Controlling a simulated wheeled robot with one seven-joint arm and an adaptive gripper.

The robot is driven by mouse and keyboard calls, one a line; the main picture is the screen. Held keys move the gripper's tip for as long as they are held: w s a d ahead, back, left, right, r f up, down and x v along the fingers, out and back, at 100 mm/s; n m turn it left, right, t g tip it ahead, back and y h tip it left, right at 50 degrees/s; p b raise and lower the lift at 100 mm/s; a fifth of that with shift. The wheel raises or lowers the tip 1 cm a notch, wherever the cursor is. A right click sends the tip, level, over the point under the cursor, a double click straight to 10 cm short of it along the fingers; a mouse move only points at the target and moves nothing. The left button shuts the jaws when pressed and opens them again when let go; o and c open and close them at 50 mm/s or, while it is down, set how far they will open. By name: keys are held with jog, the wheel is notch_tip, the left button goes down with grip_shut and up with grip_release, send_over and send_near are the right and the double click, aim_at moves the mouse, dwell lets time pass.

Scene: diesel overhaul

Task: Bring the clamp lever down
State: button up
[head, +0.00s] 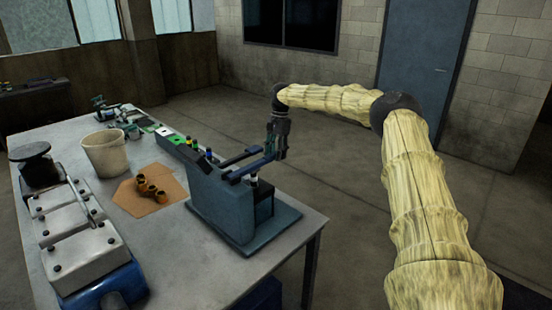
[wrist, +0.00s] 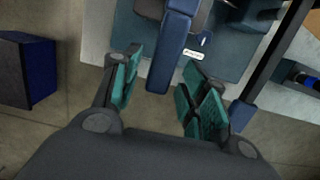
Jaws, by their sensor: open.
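A blue clamp fixture (head: 222,195) stands on a flat blue base plate (head: 277,222) at the table's near right corner. Two bars reach out from its upper part towards my gripper, an upper bar (head: 240,157) and a lower bar (head: 246,171); I cannot tell for certain which is the clamp lever. My gripper (head: 273,142) is open at their outer ends. In the wrist view, the thick blue bar (wrist: 168,52) ends between my teal-padded fingers (wrist: 158,95), with gaps on both sides. A dark rod with a blue end (wrist: 241,115) lies beside the right finger, partly hidden.
The table (head: 165,240) also holds a pale bucket (head: 106,152), brown cardboard (head: 125,200) with several brass-coloured parts, and a grey engine cover (head: 85,250) at left. Small bottles (head: 209,155) stand behind the fixture. Open floor lies right of the table.

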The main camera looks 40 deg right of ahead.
notch_tip(320, 180, up, 9)
jog(key=d, duration=0.2)
jog(key=shift+f, duration=0.15)
dwell(0.5)
